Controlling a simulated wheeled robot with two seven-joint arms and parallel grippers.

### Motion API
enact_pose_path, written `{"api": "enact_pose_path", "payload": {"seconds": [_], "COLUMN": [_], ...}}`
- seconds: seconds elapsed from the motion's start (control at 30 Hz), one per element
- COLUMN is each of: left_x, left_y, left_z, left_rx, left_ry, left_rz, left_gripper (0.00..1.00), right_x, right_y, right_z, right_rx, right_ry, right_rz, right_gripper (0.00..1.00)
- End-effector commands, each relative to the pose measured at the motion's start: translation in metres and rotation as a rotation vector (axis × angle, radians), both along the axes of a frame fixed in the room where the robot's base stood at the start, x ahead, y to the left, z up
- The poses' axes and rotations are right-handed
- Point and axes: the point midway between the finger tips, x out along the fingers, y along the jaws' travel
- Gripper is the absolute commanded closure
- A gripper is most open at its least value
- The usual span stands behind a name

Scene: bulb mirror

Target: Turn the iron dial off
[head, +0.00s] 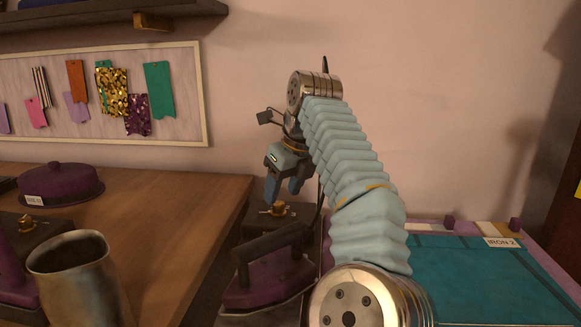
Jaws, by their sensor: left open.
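A small brass dial (278,208) sits on a dark box (250,217) behind a purple iron (265,277) with a dark handle. My left gripper (284,190) is above the dial, fingers pointing down, open and with nothing seen between them. The fingertips look close to the dial; I cannot tell whether they touch it. A second brass dial (26,222) is on another dark box at the far left. My left arm hides part of the space right of the iron. My right gripper is not in view.
A wooden table (170,215) holds a metal cup (80,275) and a purple round lidded object (60,184). A teal board (480,285) labelled "IRON 2" lies at the right. A swatch board (180,110) hangs on the wall below a shelf (90,14).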

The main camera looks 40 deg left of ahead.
Motion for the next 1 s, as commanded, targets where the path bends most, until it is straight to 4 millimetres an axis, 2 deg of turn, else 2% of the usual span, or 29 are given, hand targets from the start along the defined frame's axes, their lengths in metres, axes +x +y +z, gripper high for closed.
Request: {"api": "enact_pose_path", "payload": {"seconds": [0.1,0.2,0.4,0.6,1.0], "left_x": [-0.003,-0.005,-0.006,-0.009,-0.009], "left_y": [-0.010,-0.018,-0.029,-0.032,-0.033], "left_z": [0.029,0.049,0.072,0.081,0.081], "left_rx": [0.004,0.003,-0.002,0.000,0.001], "left_ry": [-0.003,-0.003,0.003,-0.001,-0.001], "left_rz": [-0.002,-0.002,-0.006,-0.001,-0.001], "left_gripper": [0.47,0.47,0.47,0.47,0.47], "right_x": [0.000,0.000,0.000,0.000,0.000], "right_y": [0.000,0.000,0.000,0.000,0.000], "right_z": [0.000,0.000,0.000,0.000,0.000], "right_rx": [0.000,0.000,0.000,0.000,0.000], "right_ry": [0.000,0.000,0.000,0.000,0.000], "right_rz": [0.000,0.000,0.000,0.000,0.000], "right_gripper": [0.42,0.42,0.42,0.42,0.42]}}
